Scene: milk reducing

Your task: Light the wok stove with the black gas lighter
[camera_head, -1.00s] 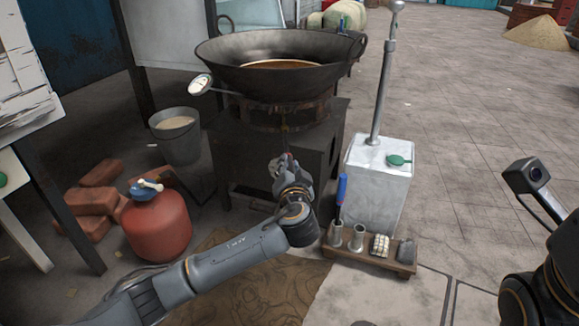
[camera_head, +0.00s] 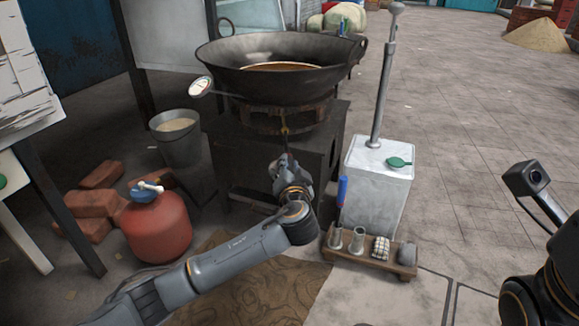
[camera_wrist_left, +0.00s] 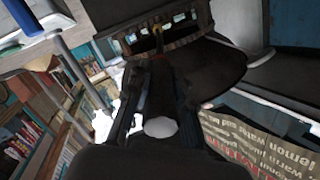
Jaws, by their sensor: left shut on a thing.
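The wok stove is a dark metal stand (camera_head: 255,160) with a round burner ring (camera_head: 268,117) under a large black wok (camera_head: 232,73) holding brown liquid. My left gripper (camera_head: 287,166) is in front of the stand, below the burner. It is shut on the black gas lighter, a thin dark shape (camera_head: 288,146) pointing up at the burner. A small yellow-orange spot (camera_head: 284,131) shows at its upper end; I cannot tell whether it is flame. In the left wrist view the dark lighter (camera_wrist_left: 160,88) lies between the fingers, towards the burner ring (camera_wrist_left: 165,42).
A red gas cylinder (camera_head: 158,228), bricks (camera_head: 92,205) and a grey bucket (camera_head: 178,143) stand left. A white box (camera_head: 376,190) with a tall metal rod and a wooden rack (camera_head: 370,262) of small items stand right.

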